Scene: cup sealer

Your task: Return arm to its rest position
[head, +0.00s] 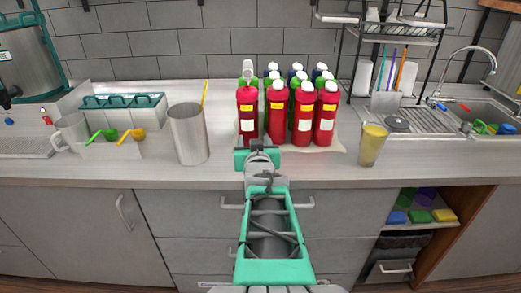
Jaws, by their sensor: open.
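My gripper (258,152) is at the end of my arm, at the front edge of the counter in the middle of the head view. It is open, and nothing shows between its jaws. Its fingertips are small and partly hidden by my own wrist. The arm reaches forward from the bottom middle of the picture. The gripper appears just in front of the red bottles (303,118); whether it touches one cannot be told.
A metal cup (188,138) stands to the left, a glass of yellow liquid (372,146) to the right. A sink (475,112) lies far right. The counter front is mostly clear.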

